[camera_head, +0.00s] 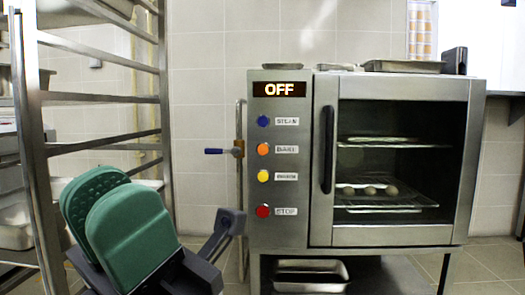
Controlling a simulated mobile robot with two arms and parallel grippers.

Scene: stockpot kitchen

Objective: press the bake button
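The steel oven (460,235) stands in the middle to right, with a column of round buttons on its left panel. The orange button (263,149) is second from the top, beside a label reading BAKE (286,149). The display (279,89) above reads OFF. My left gripper (115,215) is at the lower left, left of the oven and below the bake button, clear of the panel. Its two green padded fingers stand apart with a narrow gap and nothing seen between them. My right gripper is not in view.
Blue (263,121), yellow (263,176) and red STOP (263,211) buttons share the panel. A blue-handled lever (215,151) sticks out left of it. The oven door (400,90) is shut, with round items on a rack inside. A metal rack (35,150) stands at the left.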

